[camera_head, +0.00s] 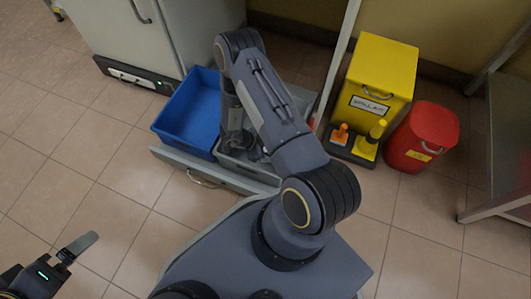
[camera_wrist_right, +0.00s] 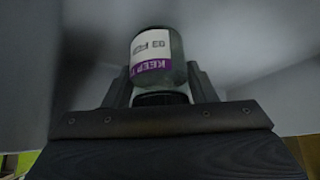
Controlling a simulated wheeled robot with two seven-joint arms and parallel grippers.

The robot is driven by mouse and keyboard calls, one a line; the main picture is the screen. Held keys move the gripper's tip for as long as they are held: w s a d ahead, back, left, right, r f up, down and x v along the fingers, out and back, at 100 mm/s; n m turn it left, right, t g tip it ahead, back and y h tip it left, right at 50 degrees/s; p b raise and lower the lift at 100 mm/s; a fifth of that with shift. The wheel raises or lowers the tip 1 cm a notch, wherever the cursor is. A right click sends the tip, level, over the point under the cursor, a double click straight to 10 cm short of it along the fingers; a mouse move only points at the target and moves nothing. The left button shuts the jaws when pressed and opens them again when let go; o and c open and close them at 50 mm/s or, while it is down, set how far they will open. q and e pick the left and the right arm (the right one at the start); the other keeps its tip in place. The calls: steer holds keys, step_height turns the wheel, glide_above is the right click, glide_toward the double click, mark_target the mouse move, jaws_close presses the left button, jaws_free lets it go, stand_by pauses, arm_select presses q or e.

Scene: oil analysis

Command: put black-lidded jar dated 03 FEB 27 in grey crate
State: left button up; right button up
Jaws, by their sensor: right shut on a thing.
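In the right wrist view a glass jar (camera_wrist_right: 157,62) with a white label and purple band is between the fingers of my right gripper (camera_wrist_right: 160,88). Its black lid (camera_wrist_right: 160,99) faces the gripper. The label appears upside down; "03 F" and "KEEP" can be made out, the rest is unclear. In the head view my right arm reaches down into the grey crate (camera_head: 262,174), and the arm hides the jar and most of the crate's inside. Grey walls surround the jar in the wrist view. My left gripper (camera_head: 80,247) is at the lower left, away from everything.
A blue crate (camera_head: 188,112) stands directly left of the grey crate, both in a pulled-out drawer (camera_head: 215,178). A yellow bin (camera_head: 377,75), a red bin (camera_head: 424,135) and a tray with small orange and yellow items (camera_head: 355,151) stand at the right. The tiled floor at left is clear.

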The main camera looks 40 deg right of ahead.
steer(key=shift+f, duration=0.2)
steer(key=shift+f, duration=0.15)
steer(key=o, duration=0.6)
steer(key=shift+f, duration=0.1)
steer(key=o, duration=0.5)
